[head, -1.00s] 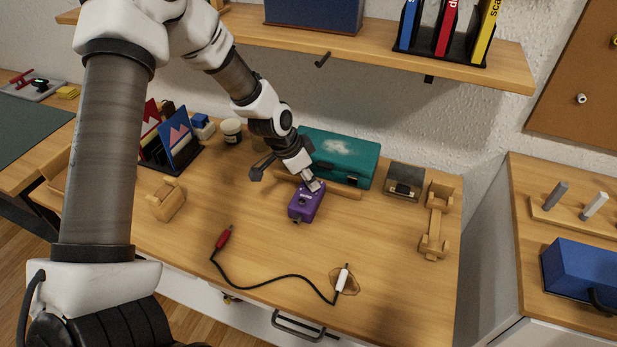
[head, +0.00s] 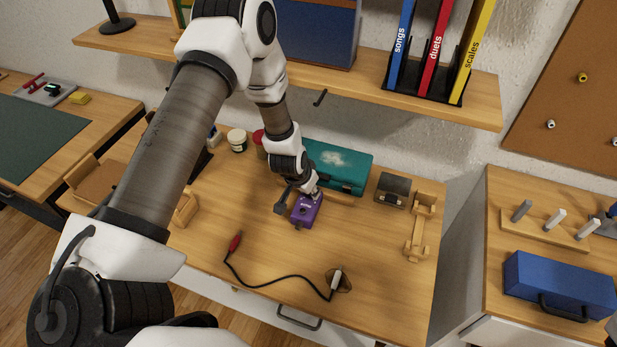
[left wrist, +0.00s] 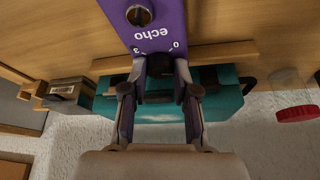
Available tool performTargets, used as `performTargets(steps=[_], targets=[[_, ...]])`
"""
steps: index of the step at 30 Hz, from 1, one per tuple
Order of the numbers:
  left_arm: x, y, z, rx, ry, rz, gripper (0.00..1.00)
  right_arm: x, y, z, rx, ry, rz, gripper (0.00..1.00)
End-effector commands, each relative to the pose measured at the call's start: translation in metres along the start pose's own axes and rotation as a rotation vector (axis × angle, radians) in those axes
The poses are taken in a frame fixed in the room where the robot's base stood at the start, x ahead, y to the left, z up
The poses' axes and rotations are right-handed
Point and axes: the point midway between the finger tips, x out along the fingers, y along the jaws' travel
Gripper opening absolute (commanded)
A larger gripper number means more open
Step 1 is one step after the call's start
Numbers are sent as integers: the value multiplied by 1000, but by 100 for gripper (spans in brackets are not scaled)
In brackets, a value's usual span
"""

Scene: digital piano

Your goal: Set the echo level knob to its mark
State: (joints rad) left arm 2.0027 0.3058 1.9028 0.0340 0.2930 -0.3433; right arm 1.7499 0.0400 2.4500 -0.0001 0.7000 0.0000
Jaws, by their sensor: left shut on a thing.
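The purple echo pedal (head: 304,213) stands on the wooden desk, and it fills the top of the left wrist view (left wrist: 195,25). There its "echo" lettering is upside down, with a 0 and a 3 printed beside the dark knob (left wrist: 160,66). A round metal part (left wrist: 139,14) sits further along its top. My left gripper (left wrist: 159,72) is shut on the knob, with one finger on each side. In the head view my left gripper (head: 315,194) reaches the pedal's far end. The knob's pointer and its mark cannot be made out. My right gripper is not in view.
A teal case (head: 338,165) and a dark box (head: 392,190) stand behind the pedal. A wooden stand (head: 417,228) is to the right. A black cable (head: 268,284) with red and white ends lies in front. Desk between pedal and cable is clear.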

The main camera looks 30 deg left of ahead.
Motion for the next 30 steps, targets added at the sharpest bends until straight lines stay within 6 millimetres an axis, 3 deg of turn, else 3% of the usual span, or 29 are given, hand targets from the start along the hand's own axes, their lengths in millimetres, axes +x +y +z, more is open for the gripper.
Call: performTargets(steps=[1, 30], targets=[[-4, 1, -1, -36, -2, -17, 0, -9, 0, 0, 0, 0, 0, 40], [0, 6, -4, -835, 1, -346, 0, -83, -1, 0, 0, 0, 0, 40]])
